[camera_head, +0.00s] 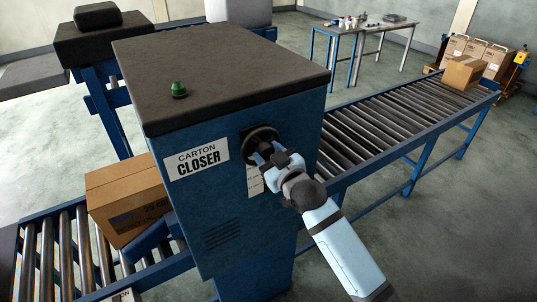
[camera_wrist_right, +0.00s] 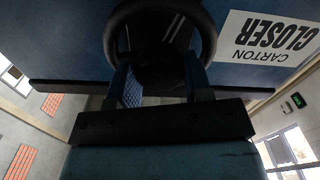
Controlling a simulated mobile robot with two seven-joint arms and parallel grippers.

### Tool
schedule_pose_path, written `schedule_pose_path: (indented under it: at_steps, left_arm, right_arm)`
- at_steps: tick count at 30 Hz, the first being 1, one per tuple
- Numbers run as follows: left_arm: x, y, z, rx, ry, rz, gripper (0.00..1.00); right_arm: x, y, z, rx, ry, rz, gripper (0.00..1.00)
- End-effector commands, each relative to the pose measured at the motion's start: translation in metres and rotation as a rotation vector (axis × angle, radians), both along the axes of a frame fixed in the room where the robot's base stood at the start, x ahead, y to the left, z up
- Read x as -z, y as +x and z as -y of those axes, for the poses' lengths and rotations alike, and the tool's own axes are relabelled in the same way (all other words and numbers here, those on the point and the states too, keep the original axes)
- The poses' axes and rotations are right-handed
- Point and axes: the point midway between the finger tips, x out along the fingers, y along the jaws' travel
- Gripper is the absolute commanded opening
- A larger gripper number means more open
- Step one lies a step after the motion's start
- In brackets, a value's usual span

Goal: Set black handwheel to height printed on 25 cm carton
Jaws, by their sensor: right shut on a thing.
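The black handwheel (camera_head: 262,138) sits on the front of the blue carton closer cabinet (camera_head: 215,210), right of the "CARTON CLOSER" label (camera_head: 196,160). My right gripper (camera_head: 262,153) is at the handwheel and shut on it. In the right wrist view the wheel's ring (camera_wrist_right: 160,8) shows at the top, with my right gripper's fingers (camera_wrist_right: 160,85) reaching up to it on both sides. My left gripper is not in view.
A roller conveyor (camera_head: 375,125) runs to the back right and bears another carton (camera_head: 464,72). More cartons (camera_head: 478,52) stand behind it. A worktable (camera_head: 338,30) with small items stands at the back. Floor at the front right is clear.

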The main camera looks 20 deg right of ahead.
Motion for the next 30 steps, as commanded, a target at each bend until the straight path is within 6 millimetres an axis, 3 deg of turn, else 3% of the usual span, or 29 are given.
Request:
schedule_pose_path:
  at_steps: [12, 13, 15, 16, 25, 30]
  left_arm:
    - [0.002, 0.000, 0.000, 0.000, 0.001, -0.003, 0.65]
    - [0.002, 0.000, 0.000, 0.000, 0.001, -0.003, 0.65]
    - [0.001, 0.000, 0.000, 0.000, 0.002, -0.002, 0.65]
    - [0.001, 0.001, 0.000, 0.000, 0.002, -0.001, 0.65]
    - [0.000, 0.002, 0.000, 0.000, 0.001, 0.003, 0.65]
    - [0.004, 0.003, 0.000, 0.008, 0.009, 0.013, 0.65]
  right_arm:
    - [0.000, 0.000, 0.000, 0.000, 0.006, -0.001, 0.22]
    - [0.000, 0.000, 0.000, 0.000, 0.006, -0.001, 0.53]
    - [0.000, 0.000, 0.000, 0.000, 0.006, -0.001, 0.69]
    - [0.000, 0.000, 0.000, 0.000, 0.006, -0.001, 0.71]
    - [0.001, -0.002, 0.001, 0.000, 0.005, -0.001, 0.71]
    - [0.003, -0.022, 0.005, 0.000, 0.005, -0.002, 0.71]
